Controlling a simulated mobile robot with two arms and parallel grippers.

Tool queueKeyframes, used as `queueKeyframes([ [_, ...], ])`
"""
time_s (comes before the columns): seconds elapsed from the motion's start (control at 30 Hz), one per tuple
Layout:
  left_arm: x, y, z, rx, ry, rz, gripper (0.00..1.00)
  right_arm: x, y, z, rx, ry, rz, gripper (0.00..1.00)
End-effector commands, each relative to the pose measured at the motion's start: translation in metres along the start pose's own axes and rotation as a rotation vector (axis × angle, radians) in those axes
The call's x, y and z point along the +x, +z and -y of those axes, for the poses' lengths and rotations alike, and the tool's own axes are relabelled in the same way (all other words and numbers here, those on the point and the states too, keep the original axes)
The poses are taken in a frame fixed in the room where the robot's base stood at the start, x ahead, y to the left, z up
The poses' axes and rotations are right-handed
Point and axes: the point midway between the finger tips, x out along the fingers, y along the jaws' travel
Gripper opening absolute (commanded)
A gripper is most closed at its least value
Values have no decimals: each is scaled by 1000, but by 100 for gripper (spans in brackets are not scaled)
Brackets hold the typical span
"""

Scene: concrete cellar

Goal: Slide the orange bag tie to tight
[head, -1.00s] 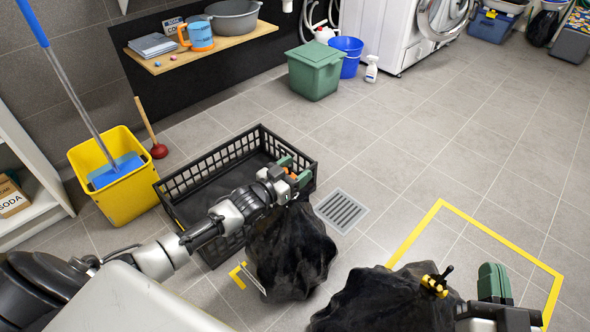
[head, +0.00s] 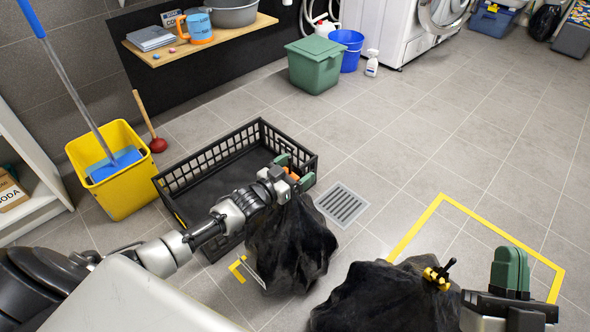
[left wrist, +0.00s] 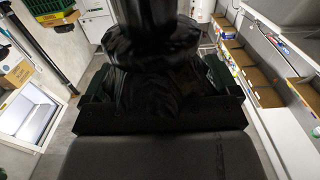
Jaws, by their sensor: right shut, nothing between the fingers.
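The orange bag tie (head: 291,174) shows as a small patch of orange at the top of a black bag (head: 288,245), in front of the black crate. My left gripper (head: 293,172) has its green fingers on either side of the tie and looks shut on it. In the left wrist view, its fingers (left wrist: 158,88) flank the dark gathered bag; the tie is hidden there. A second black bag (head: 375,298) has a yellow tie (head: 436,278) with a black tail. My right gripper (head: 511,272) is shut and empty, right of that yellow tie.
The black crate (head: 187,176) stands empty behind the left bag. A floor drain (head: 342,204) and a yellow taped outline (head: 495,226) lie to the right. A yellow bucket (head: 122,190) with a mop stands at left.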

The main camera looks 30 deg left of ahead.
Motion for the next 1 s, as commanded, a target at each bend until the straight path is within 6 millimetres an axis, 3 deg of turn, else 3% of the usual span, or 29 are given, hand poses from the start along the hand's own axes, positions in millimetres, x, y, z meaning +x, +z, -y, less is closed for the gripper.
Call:
queueKeyframes([
  [0.23, -2, -1, 0, 0, -1, 0, 89, 1, 0, 0, 0, 0, 8, 0],
  [0.37, -13, -1, 1, 0, -1, 2, 89, 0, 10, -3, -5, 6, 97, 0],
  [0.8, -81, -2, 0, -1, 0, 2, 89, -28, 64, -14, -18, 34, 611, 0],
  [1.0, -102, 0, 0, 0, 0, 1, 89, -44, 78, -17, -20, 43, 760, 0],
])
